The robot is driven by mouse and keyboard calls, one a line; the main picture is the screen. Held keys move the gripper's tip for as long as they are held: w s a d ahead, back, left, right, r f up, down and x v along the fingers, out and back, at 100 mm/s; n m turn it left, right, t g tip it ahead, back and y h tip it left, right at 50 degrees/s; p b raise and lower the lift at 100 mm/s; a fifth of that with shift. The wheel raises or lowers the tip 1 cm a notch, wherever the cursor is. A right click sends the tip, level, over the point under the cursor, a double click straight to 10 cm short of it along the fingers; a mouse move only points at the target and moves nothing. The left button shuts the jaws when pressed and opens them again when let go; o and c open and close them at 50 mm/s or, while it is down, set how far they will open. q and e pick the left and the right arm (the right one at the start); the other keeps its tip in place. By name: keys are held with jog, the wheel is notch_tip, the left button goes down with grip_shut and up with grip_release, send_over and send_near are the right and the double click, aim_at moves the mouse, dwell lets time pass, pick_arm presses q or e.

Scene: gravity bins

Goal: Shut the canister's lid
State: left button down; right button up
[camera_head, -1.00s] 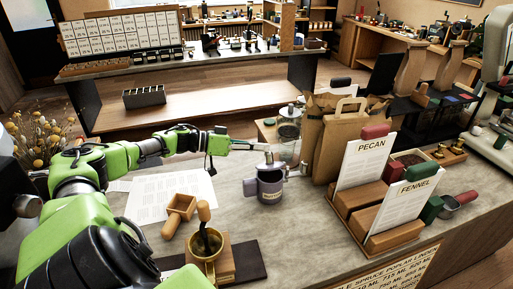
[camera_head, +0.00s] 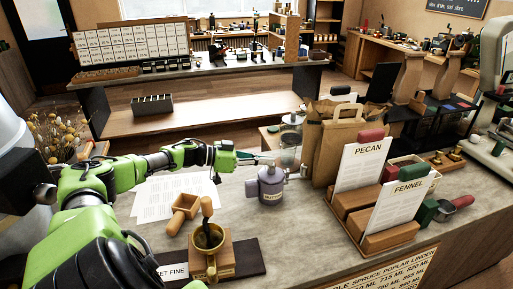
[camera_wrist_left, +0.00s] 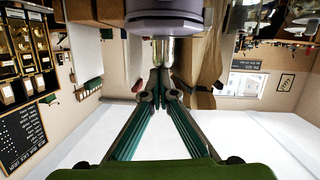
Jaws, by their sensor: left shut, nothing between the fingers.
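The lavender-grey canister (camera_head: 271,191) stands upright on the counter, with a label on its front. Its lid (camera_head: 268,172) appears lowered over the mouth; I cannot tell whether it is fully seated. In the left wrist view the canister (camera_wrist_left: 165,18) shows cut off at the top edge, with a shiny metal part (camera_wrist_left: 163,50) near the fingertips. My left gripper (camera_head: 272,157) is shut and empty, just above the top of the canister. It also shows in the left wrist view (camera_wrist_left: 158,82). Contact with the lid is unclear. My right gripper is out of view.
A glass jar (camera_head: 287,143) and a paper bag (camera_head: 337,145) stand behind the canister. Card holders (camera_head: 375,220) stand to the right. A wooden scoop (camera_head: 183,212) and a brass cup (camera_head: 209,240) are at front left. Paper sheets (camera_head: 165,196) lie to the left.

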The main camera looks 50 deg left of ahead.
aim_at(265, 174)
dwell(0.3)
pick_arm(q)
jog(key=r+p, duration=0.1)
jog(key=s+r+p, duration=0.1)
jog(key=s+a+r+p, duration=0.1)
jog(key=r, duration=0.1)
jog(key=shift+a, duration=0.1)
jog(key=p+v, duration=0.2)
jog(key=v, duration=0.5)
jog(key=shift+s+r, duration=0.3)
jog(key=shift+s, duration=0.05)
